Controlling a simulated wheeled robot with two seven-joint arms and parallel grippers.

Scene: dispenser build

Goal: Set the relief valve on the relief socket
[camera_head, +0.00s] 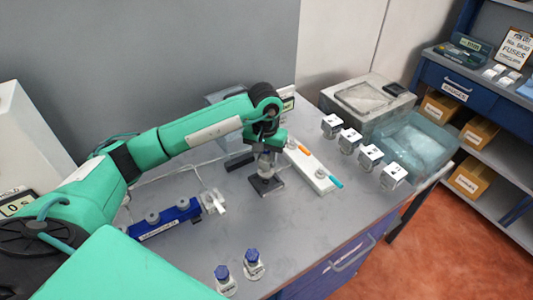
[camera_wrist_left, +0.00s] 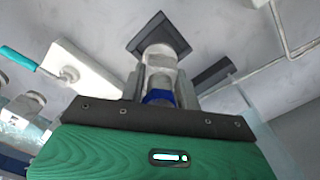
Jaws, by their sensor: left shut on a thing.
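My left gripper (camera_head: 267,158) is shut on a pale grey, upright fitting with a blue band, which I take to be the relief valve (camera_wrist_left: 160,62). The blue band sits between the fingers in the left wrist view, where the gripper (camera_wrist_left: 160,92) also shows. The valve's lower end is over a dark square pad (camera_head: 268,186); I cannot tell whether it touches it. A blue block with several round grey sockets (camera_head: 165,221) lies to the left on the table. I cannot tell which socket is the relief one. My right gripper is not in view.
Two blue-capped pieces (camera_head: 253,262) stand at the front. A white bar with orange and teal handles (camera_head: 310,168) lies right of the pad. Several white cubes (camera_head: 370,156) stand before a clear bin (camera_head: 418,140). The table's front middle (camera_head: 300,228) is clear.

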